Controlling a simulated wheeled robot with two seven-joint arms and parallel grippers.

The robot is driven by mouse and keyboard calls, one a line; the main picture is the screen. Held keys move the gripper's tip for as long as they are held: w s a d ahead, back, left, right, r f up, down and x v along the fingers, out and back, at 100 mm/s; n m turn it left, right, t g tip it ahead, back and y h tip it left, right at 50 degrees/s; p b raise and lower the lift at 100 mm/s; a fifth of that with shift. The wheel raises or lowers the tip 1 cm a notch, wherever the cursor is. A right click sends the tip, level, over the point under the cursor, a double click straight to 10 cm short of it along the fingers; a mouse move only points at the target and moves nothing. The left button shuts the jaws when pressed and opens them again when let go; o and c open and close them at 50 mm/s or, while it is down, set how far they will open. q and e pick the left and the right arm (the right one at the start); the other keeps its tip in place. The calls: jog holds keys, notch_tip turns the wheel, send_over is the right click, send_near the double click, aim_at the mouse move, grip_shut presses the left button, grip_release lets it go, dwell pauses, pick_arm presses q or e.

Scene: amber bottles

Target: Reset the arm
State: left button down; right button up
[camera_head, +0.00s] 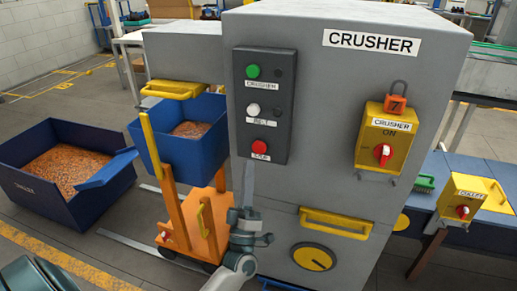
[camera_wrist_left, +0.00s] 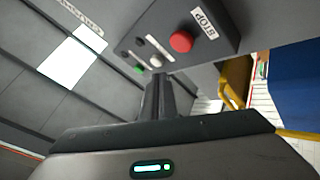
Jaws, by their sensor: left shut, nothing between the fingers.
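My left gripper (camera_head: 249,172) points up in front of the grey crusher cabinet (camera_head: 345,65), just below the dark button panel (camera_head: 284,125). Its fingers are together and nothing shows between them. In the left wrist view the closed fingers (camera_wrist_left: 165,92) point toward the panel. The panel carries a green button (camera_head: 253,71), a white button (camera_head: 253,109) and a red STOP button (camera_head: 259,147). The red button also shows large in the left wrist view (camera_wrist_left: 181,41). I cannot tell the exact gap between fingertips and panel. My right gripper is out of view.
A yellow switch box (camera_head: 385,140) with a red knob and orange padlock is on the cabinet. A blue bin (camera_head: 178,152) sits on an orange cart (camera_head: 195,235) at left. A larger blue container (camera_head: 45,190) stands on the floor. Another yellow box (camera_head: 475,197) is at right.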

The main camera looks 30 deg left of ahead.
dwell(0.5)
